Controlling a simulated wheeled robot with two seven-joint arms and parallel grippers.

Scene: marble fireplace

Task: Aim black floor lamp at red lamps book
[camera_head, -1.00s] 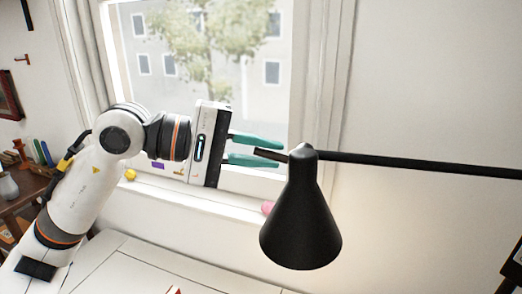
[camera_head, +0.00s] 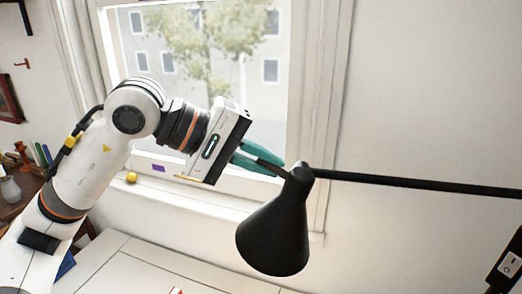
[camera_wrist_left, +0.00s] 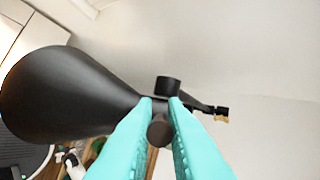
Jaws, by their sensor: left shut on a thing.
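The black floor lamp's cone-shaped head (camera_head: 272,238) hangs from a thin black arm (camera_head: 420,182) that comes in from the right. Its wide end points down and a little left. My left gripper (camera_head: 270,163), with teal fingers, is shut on the short black stub at the top of the lamp head. In the left wrist view the shade (camera_wrist_left: 65,95) fills the left side, and the fingers (camera_wrist_left: 160,105) close around the stub. A small red and white thing (camera_head: 176,291) shows at the bottom edge; I cannot tell if it is the red lamps book. My right gripper is not in view.
A window with a white sill (camera_head: 200,200) stands behind my left arm. A yellow ball (camera_head: 131,178) sits on the sill. A white surface (camera_head: 130,262) lies below. A brown table with small items (camera_head: 12,188) is at the left.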

